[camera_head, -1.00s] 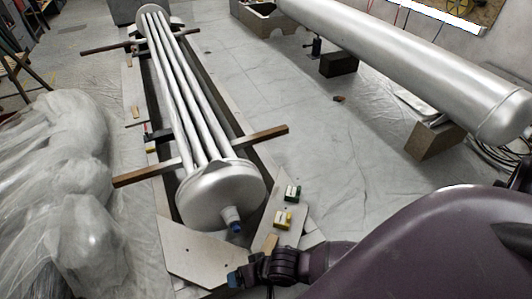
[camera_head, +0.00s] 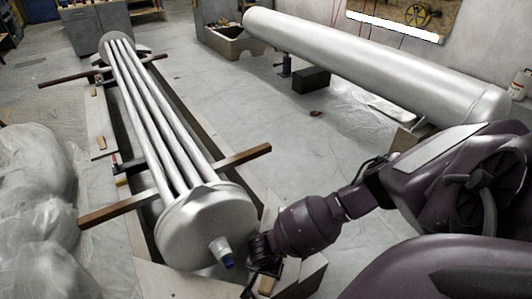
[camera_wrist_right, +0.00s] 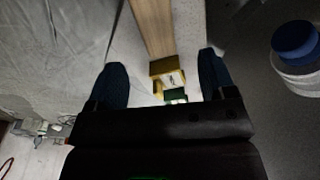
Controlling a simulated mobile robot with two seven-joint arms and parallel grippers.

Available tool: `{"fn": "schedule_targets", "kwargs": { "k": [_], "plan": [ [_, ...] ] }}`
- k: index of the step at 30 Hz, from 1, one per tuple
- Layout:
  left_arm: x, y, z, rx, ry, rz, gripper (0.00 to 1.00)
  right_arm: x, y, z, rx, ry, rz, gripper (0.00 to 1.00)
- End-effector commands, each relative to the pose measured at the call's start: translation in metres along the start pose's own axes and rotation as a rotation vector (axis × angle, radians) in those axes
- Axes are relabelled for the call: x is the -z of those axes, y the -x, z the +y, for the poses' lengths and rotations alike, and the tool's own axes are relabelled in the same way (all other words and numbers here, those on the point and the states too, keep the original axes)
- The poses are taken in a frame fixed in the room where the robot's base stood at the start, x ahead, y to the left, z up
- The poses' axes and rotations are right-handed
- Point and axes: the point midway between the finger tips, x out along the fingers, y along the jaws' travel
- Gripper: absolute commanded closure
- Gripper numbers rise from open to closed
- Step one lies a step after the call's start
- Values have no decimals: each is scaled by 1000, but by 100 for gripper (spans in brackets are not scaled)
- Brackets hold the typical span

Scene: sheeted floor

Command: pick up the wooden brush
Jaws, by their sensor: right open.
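A light wooden piece (camera_head: 267,285), which looks like the brush's handle, lies on the board at the near end of the steel tube bundle. No bristles are visible. In the right wrist view the wooden piece (camera_wrist_right: 153,25) runs from the top edge down towards the jaws. My right gripper (camera_head: 263,268) is right above this spot in the head view. In its wrist view the right gripper (camera_wrist_right: 163,68) is open, with the fingers apart and nothing held between them. My left gripper is not in view.
A large steel cylinder (camera_head: 370,65) lies behind.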

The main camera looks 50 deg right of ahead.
Motion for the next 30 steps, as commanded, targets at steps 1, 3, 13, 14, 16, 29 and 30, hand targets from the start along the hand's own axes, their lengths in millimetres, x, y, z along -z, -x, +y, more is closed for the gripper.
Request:
{"fn": "schedule_targets", "kwargs": {
  "k": [1,3,13,14,16,29,30],
  "plan": [
    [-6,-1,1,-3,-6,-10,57,-2,-11,3,-8,3,-3,23],
    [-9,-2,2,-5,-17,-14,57,-3,-22,4,-10,3,-4,23],
    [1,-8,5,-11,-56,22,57,-2,-54,3,-5,3,-3,23],
    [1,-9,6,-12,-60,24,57,-2,-56,4,-5,4,-3,23],
    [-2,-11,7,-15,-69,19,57,-3,-65,5,-7,5,-5,23],
    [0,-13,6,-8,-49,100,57,-1,-101,6,-1,3,-3,23],
    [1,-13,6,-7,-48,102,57,-1,-100,5,0,2,-3,23]
  ]
}}
